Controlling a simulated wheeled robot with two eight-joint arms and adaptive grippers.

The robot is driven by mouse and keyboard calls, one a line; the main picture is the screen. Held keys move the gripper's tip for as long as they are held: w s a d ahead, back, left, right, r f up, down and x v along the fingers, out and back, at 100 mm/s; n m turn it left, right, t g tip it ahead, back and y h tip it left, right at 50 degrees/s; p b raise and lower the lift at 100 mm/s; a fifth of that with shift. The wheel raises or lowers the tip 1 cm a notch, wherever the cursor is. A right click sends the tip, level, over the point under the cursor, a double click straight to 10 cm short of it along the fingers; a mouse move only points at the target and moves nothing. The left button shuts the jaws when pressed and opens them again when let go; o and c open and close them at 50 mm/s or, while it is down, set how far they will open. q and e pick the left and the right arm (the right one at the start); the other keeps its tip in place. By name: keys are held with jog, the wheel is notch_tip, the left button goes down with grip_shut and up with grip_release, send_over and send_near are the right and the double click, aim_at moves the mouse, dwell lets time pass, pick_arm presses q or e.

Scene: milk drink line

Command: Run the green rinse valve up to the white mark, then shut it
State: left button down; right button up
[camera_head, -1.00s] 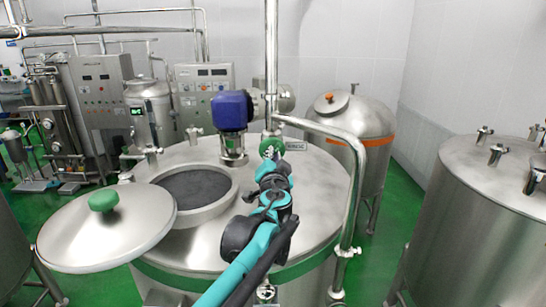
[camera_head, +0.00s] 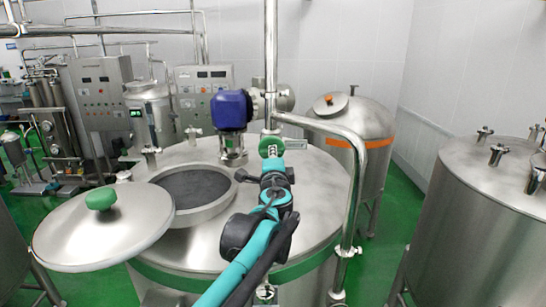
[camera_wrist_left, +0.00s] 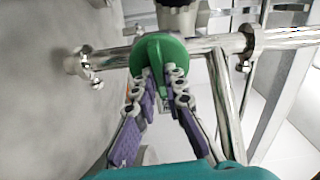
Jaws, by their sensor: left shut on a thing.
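The green rinse valve (camera_head: 271,143) sits on the steel pipework at the back of the large tank (camera_head: 315,190), beside a small label plate (camera_head: 296,144). In the left wrist view its green handle (camera_wrist_left: 155,50) lies across a horizontal pipe. My left gripper (camera_wrist_left: 160,88) is shut on this handle, with its purple-padded fingers on either side. In the head view, my left gripper (camera_head: 273,160) partly hides the valve. The tank's round opening (camera_head: 195,187) shows a dark grey inside. I cannot make out a white mark. My right gripper is not in view.
A steel lid (camera_head: 105,228) with a green knob stands open at the left of the opening. A blue motor (camera_head: 231,110) rises behind it. A bent steel pipe (camera_head: 355,190) runs down at the right. Other tanks stand at the right (camera_head: 485,215) and behind.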

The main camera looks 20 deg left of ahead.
pick_arm(q)
jog(key=shift+m, duration=0.6)
jog(key=shift+f, duration=0.1)
jog(key=c, duration=1.6)
grip_release()
jog(key=shift+d, duration=0.1)
jog(key=shift+s, duration=0.1)
jog(key=v, duration=1.2)
